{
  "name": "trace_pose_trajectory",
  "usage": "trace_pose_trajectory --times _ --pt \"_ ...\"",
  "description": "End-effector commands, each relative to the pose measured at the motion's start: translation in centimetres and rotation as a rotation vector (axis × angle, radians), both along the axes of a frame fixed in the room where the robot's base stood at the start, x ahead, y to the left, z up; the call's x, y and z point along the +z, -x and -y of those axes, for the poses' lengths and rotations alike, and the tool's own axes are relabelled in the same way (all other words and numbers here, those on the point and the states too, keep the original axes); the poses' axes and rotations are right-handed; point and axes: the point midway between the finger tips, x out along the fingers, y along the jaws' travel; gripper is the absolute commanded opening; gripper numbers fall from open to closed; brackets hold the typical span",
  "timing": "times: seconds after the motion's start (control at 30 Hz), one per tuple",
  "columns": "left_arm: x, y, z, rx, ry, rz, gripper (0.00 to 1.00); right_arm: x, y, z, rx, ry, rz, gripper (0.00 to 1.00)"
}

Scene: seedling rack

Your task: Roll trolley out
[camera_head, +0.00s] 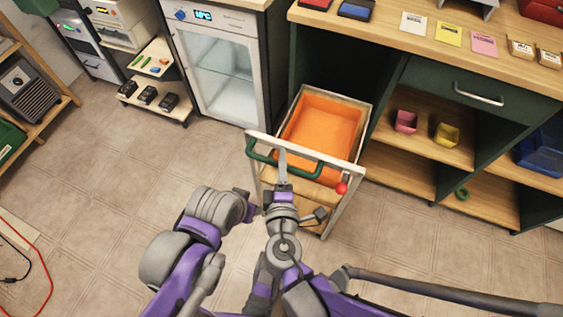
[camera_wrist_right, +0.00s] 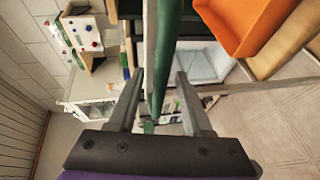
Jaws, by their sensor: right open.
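The trolley (camera_head: 345,208) is a pale-framed cart with a green bar handle (camera_head: 306,173) across its near end and a red knob (camera_head: 341,188) at its right corner. It stands partly in the open bay of a dark green bench. My right gripper (camera_head: 283,158) is at the handle, with its fingers open. In the right wrist view the green handle (camera_wrist_right: 165,55) runs between the two open fingers (camera_wrist_right: 159,82), with visible gaps. My left arm is bent at the lower left of the head view; its gripper cannot be made out.
An orange tray (camera_head: 322,131) sits in the trolley. The bench (camera_head: 385,150) flanks it on the right, with open shelves. A glass-door fridge (camera_head: 222,75) stands close on the left. A red cable (camera_head: 45,265) lies far left.

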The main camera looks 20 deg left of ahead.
Motion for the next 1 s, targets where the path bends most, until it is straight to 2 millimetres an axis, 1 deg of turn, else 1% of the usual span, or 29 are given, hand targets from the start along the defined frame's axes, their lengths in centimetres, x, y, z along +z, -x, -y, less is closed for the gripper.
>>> trace_pose_trajectory --times 0.17,0.3,0.5,0.6,0.7,1.0 --pt "0.5 0.0 0.0 0.000 0.000 0.002 0.50 0.6 2.4 0.8 0.003 0.000 0.001 0.50" --pt "1.0 0.1 0.0 0.000 0.000 0.004 0.50 1.2 5.1 1.9 0.005 0.000 0.001 0.50" --pt "1.6 0.1 0.0 0.000 0.000 0.005 0.50 1.8 8.3 3.0 0.005 -0.001 0.000 0.50" --pt "1.7 0.1 0.0 0.000 0.000 0.006 0.50 1.9 9.2 3.4 0.004 -0.001 0.000 0.50" --pt "1.7 0.1 0.0 0.000 0.000 0.006 0.50 2.0 9.6 3.7 0.001 0.000 0.000 0.50" --pt "1.7 0.1 0.0 0.000 0.000 0.006 0.50 2.0 9.7 3.7 0.000 0.000 0.000 0.50"
